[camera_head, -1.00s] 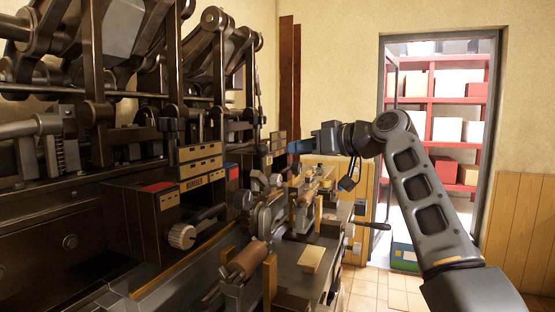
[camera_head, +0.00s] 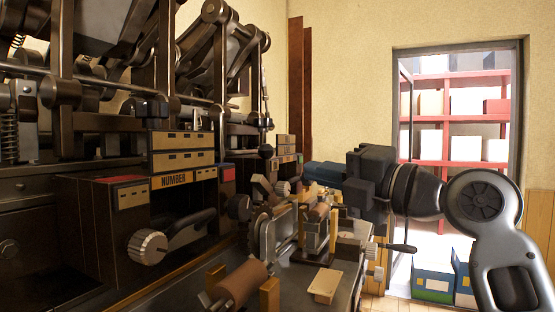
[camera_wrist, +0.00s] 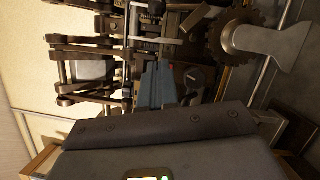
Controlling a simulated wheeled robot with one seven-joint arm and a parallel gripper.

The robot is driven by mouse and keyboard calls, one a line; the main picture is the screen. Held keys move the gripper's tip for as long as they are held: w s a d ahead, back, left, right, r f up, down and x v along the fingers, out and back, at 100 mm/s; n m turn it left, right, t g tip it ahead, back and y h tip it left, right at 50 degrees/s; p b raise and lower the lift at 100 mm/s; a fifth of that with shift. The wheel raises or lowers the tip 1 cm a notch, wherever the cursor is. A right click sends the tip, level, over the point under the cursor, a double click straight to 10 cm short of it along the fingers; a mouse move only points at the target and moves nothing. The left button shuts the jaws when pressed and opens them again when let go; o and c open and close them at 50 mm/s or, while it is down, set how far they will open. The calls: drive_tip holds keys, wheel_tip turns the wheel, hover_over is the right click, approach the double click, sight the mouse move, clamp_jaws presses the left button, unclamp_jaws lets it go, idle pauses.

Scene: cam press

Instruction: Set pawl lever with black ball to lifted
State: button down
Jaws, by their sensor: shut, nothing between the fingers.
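A black ball (camera_head: 265,151) shows at the machine's far end, beside the small stacked drawers. I take it for the pawl lever's ball, but the lever's arm and its position are not clear. My gripper (camera_head: 308,171) has blue fingers that are shut and empty. It points left toward the machine, a little right of the ball and slightly lower in the picture; I cannot tell the depth gap. In the wrist view the shut fingers (camera_wrist: 155,82) point up the picture at machine parts. I cannot pick out the ball there.
A toothed wheel (camera_wrist: 235,38) is right of the fingers in the wrist view. Below my gripper is a bench mechanism with a roller (camera_head: 241,284) and a black handle (camera_head: 401,248). A NUMBER box (camera_head: 176,181) stands nearer left. The doorway at right holds red shelves (camera_head: 462,118).

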sight(270, 148)
drive_tip(key=w+d+p+x, duration=0.1)
drive_tip(key=x, duration=0.5)
drive_tip(key=w+r+p+x, duration=0.1)
drive_tip(key=p+x, duration=0.1)
drive_tip(key=x, duration=0.4)
drive_tip(key=shift+d, duration=0.25)
drive_tip(key=shift+w, duration=0.2)
drive_tip(key=shift+w+d+m+b, duration=0.15)
drive_tip(key=shift+w+m+b, duration=0.35)
drive_tip(key=shift+b, duration=0.55)
drive_tip(key=shift+w+d+r+b, duration=0.1)
drive_tip(key=shift+w+r+b, duration=0.1)
drive_tip(key=shift+b, duration=0.6)
drive_tip(key=shift+w+r, duration=0.15)
drive_tip(key=shift+r, duration=0.15)
